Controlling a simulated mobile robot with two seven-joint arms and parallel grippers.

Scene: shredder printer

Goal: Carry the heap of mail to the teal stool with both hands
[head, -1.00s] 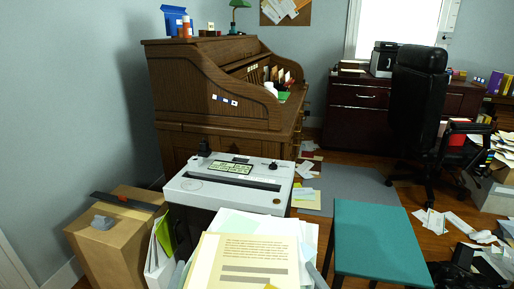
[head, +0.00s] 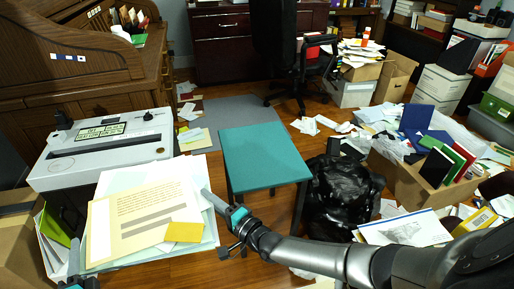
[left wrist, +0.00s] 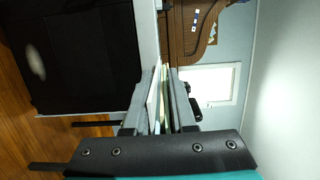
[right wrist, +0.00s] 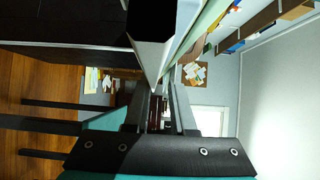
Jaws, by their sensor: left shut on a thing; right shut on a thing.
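The heap of mail (head: 140,215) is a stack of white, pale green and cream papers with a small yellow envelope on top. It is in the lower left of the head view, in front of the shredder. My left gripper (head: 76,272) is shut on its near left edge. The papers also show between the left fingers in the left wrist view (left wrist: 157,98). My right gripper (head: 215,204) is shut on the heap's right edge. The teal stool (head: 264,155) stands just right of the heap, its flat top bare.
The white-topped shredder (head: 105,148) stands behind the heap, beside the roll-top desk (head: 75,60). A black bag (head: 342,195) is right of the stool. An overfull cardboard box (head: 400,180) and loose papers crowd the right. A grey mat (head: 230,115) lies behind the stool.

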